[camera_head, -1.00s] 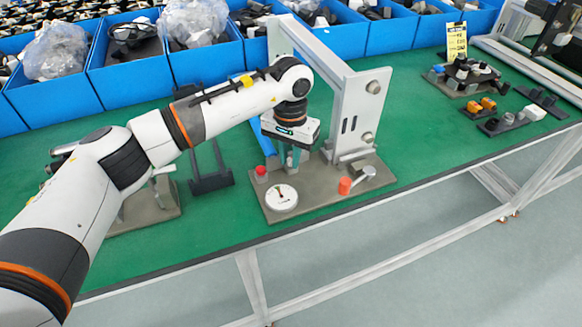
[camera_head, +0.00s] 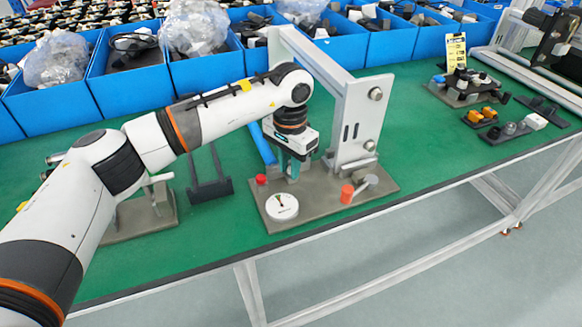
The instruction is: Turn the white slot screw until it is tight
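My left gripper (camera_head: 291,170) points down at the fixture's grey base plate (camera_head: 320,212), beside the upright panel. Its fingertips are small and partly merge with the parts behind them, so I cannot tell whether they are open or touch anything. I cannot pick out the white slot screw; it may be hidden at the gripper. A round white dial (camera_head: 282,207) with a dark needle lies at the plate's front left. A red button (camera_head: 261,179) sits behind it. An orange-red knob (camera_head: 347,194) is on the right. My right gripper is not in view.
A grey-white frame (camera_head: 357,125) stands on the plate behind the gripper. Blue bins (camera_head: 56,98) line the back. Another grey stand (camera_head: 150,222) and a black holder (camera_head: 210,188) are to the left.

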